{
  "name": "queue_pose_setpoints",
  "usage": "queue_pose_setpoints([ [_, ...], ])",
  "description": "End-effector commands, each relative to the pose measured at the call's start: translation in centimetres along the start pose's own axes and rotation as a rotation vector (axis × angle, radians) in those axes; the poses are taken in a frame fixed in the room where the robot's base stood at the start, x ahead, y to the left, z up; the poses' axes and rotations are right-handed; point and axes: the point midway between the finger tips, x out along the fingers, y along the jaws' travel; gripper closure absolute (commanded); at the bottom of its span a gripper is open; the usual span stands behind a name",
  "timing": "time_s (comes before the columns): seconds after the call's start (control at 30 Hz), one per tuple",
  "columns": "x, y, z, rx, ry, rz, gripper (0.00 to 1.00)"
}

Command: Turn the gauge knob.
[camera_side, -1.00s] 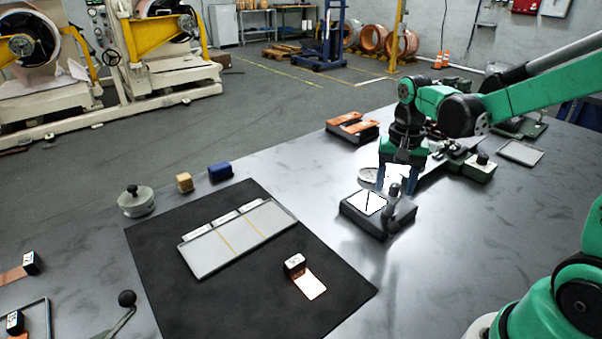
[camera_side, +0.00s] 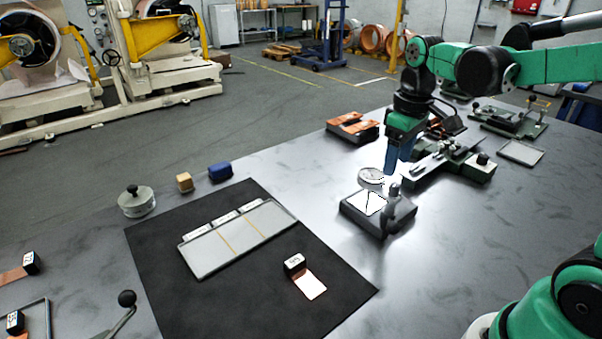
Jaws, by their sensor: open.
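The gauge (camera_side: 352,211) is a dark block on the table right of the black mat. Its top has a white face (camera_side: 367,203) with a black line. A small grey knob (camera_side: 394,190) stands at its right side, and a round pale disc (camera_side: 371,176) shows at its back. My gripper (camera_side: 391,172), with blue fingers pointing down, is open and empty. In the picture it is just above the knob and right of the disc, apparently clear of both. The gap between the fingers is hard to see from this side.
A black mat (camera_side: 260,310) holds a grey tray (camera_side: 210,262) and a tagged copper strip (camera_side: 309,285). A lidded pot (camera_side: 136,201) and yellow and blue blocks stand at the back left. A dark green fixture (camera_side: 480,167) is right of my gripper.

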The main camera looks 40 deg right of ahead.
Motion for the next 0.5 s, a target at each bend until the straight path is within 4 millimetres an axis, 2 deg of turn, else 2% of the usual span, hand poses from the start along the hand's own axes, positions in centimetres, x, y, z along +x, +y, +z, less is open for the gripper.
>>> queue_pose_setpoints([
  [0.5, -0.3, -6.2, 0.9, 0.087, 0.352, 0.058, 0.44],
])
